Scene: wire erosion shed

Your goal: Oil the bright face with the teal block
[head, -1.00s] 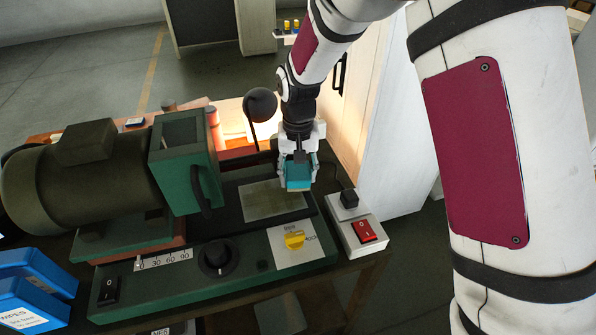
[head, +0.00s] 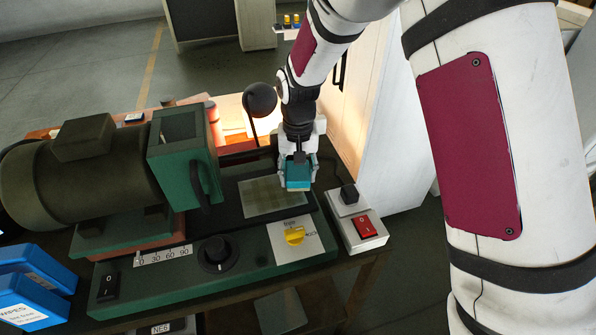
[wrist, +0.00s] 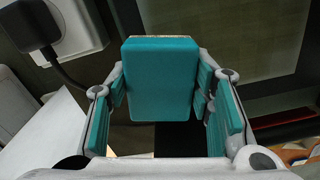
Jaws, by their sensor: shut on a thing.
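My gripper (head: 298,172) is shut on the teal block (head: 298,178), its fingers on both sides of it. In the wrist view the teal block (wrist: 160,80) sits between the teal-padded fingers, with a thin pale strip along its far edge. The bright face (head: 268,198) is a greyish-green rectangular plate on the machine bed, just left of the block in the head view. Part of it shows at the upper right of the wrist view (wrist: 245,40). I cannot tell whether the block touches the bed.
A yellow knob (head: 294,235) and a black dial (head: 216,254) are on the green front panel (head: 255,270). A switch box with a red rocker (head: 365,228) stands to the right. A green housing with a motor (head: 85,165) is at left, and a lamp (head: 260,100) stands behind.

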